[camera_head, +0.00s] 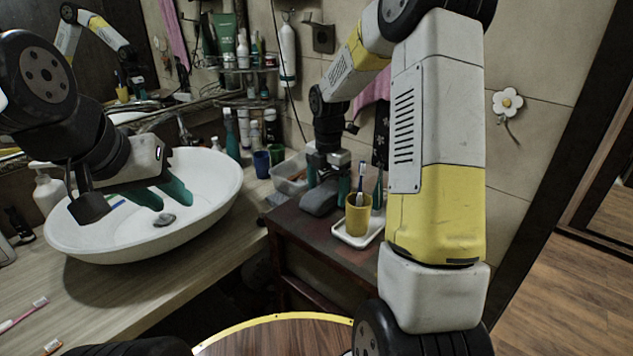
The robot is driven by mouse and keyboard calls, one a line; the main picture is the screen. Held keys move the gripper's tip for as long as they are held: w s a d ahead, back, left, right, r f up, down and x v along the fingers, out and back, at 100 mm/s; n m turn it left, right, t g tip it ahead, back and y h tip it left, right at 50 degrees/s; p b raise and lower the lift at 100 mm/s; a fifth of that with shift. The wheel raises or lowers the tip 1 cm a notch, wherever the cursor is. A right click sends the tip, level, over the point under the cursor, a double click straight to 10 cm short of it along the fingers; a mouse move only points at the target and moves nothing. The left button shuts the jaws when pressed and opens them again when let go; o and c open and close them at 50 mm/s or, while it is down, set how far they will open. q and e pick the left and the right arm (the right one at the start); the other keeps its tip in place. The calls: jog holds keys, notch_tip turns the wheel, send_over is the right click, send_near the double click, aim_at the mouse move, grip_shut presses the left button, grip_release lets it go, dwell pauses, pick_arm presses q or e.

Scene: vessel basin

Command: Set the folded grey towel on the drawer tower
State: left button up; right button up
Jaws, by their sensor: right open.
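The folded grey towel (320,199) rests on the top of the dark brown drawer tower (296,224), near its back left part. My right gripper (327,186) points down just behind and over the towel. Its teal fingers are spread apart, and the towel partly hides the space between them. I cannot tell whether a finger touches the towel. My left gripper (163,195) is over the white basin, with its two teal fingers apart and nothing seen between them.
A yellow cup (357,217) with toothbrushes stands on a white tray (350,238), right of the towel. A clear bin (289,178) is behind the tower's left edge. The white basin (218,205) sits on the wooden counter. Bottles and cups line the back wall.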

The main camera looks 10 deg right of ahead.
aim_at(327, 188)
jog(key=s+r+m+t, duration=0.1)
jog(key=s+r+m, duration=0.2)
jog(key=r, duration=0.6)
jog(key=s+r+m+t, duration=0.1)
jog(key=s+r+m, duration=0.25)
jog(key=r, duration=0.45)
jog(key=s+a+r+m+t+y, duration=0.1)
jog(key=s+m+t, duration=0.3)
jog(key=s+m, duration=1.3)
jog(key=shift+s+a+r+m+y, duration=0.4)
jog(key=shift+a+m+y, duration=0.2)
jog(key=shift+m, duration=0.15)
